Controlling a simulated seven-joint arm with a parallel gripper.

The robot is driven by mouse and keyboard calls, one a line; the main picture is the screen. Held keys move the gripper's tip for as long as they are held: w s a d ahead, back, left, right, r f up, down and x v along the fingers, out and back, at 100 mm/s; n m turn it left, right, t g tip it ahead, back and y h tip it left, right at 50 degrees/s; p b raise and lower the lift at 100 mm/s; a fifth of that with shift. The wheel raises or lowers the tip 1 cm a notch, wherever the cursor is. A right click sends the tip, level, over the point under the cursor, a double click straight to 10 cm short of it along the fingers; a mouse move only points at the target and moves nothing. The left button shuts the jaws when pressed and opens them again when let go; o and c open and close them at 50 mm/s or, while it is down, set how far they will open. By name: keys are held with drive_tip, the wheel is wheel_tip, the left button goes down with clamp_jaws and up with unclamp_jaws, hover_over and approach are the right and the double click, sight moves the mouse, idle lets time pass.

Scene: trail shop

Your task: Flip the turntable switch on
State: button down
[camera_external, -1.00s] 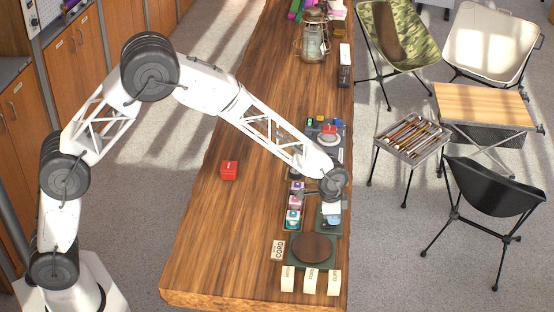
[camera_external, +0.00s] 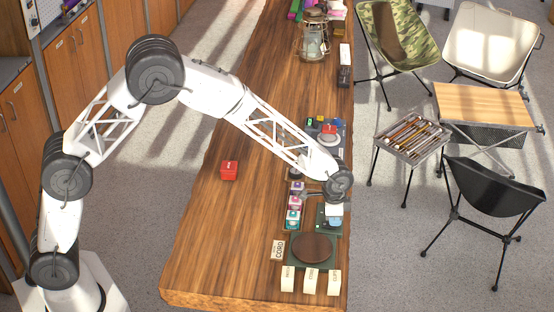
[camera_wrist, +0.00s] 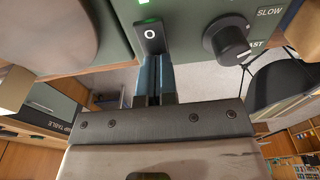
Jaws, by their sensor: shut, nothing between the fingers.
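The turntable is a green base with a round brown platter (camera_external: 313,247), near the front end of the wooden counter. In the wrist view its platter (camera_wrist: 45,30) fills the upper left. The dark rocker switch (camera_wrist: 150,36), marked with a white O, is at the top centre on the green panel. A bright green light shows just above it at the picture's edge. My gripper (camera_wrist: 157,62) is shut and empty, its blue-grey fingertips at the switch's near end; I cannot tell whether they touch. In the external view my gripper (camera_external: 334,211) is over the base's far part.
A black knob (camera_wrist: 230,44) labelled SLOW and FAST is right of the switch. Several small cream cards (camera_external: 311,281) stand in front of the turntable. A row of coloured small items (camera_external: 294,208) lies left of my gripper.

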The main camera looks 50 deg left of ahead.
sight(322, 223)
drive_tip(key=shift+s+a+f, duration=0.2)
drive_tip(key=shift+s+f, duration=0.05)
drive_tip(key=shift+s+a, duration=0.2)
drive_tip(key=shift+s+a+r, duration=0.15)
drive_tip(key=shift+a+r, duration=0.05)
drive_tip(key=shift+r, duration=0.3)
wheel_tip(322, 223, up, 14)
drive_tip(key=s+a, duration=0.1)
drive_tip(key=shift+s+a+f, duration=0.25)
idle(0.5)
idle(0.3)
